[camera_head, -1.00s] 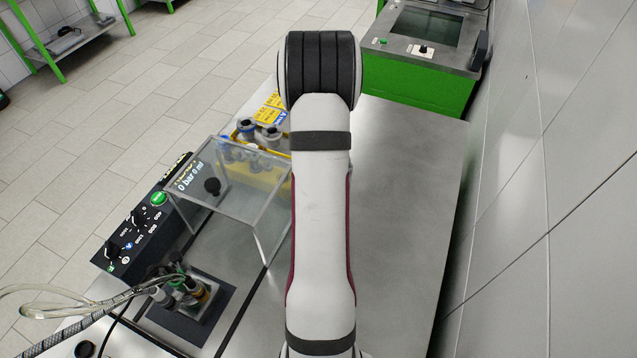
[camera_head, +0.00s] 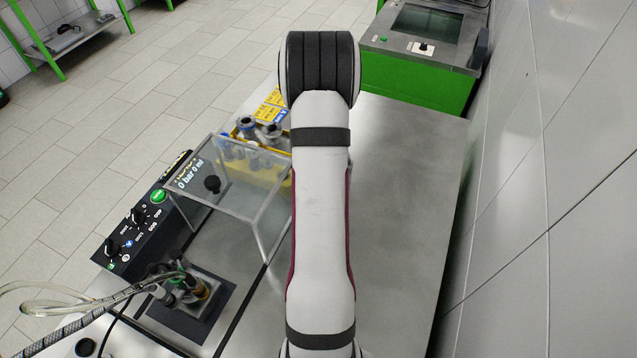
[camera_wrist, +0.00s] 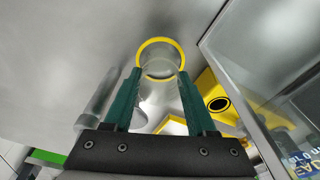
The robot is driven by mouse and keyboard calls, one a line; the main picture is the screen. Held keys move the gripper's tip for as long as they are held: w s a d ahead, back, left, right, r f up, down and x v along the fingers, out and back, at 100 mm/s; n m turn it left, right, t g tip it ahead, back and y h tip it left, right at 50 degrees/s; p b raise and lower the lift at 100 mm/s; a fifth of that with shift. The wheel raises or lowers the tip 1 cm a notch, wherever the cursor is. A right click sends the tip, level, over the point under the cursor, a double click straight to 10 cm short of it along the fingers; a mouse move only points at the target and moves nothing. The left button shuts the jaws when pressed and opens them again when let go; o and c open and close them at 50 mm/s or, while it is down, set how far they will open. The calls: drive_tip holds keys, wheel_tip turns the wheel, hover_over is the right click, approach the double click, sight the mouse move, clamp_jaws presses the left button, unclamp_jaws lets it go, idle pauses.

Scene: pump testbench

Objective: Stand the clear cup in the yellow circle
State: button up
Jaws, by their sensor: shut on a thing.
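In the wrist view, the green fingers of my gripper (camera_wrist: 160,80) are shut on the clear cup (camera_wrist: 158,93). The cup is see-through and its outline is faint. The yellow circle (camera_wrist: 161,40) is a ring on the grey tabletop, just beyond the fingertips. The near part of the ring shows through or beside the cup's edge. I cannot tell whether the cup touches the table. In the head view my arm hides the gripper, the cup and the circle.
A clear guard box (camera_head: 235,200) stands left of my arm, with a yellow rack (camera_head: 262,165) of parts behind it. A control box (camera_head: 140,220) and a hosed fixture (camera_head: 190,290) are further left. The tabletop (camera_head: 410,190) right of my arm is bare up to the wall.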

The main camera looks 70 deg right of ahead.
idle(0.4)
drive_tip(key=o, duration=1.5)
drive_tip(key=shift+c, duration=0.2)
wheel_tip(320, 180, up, 7)
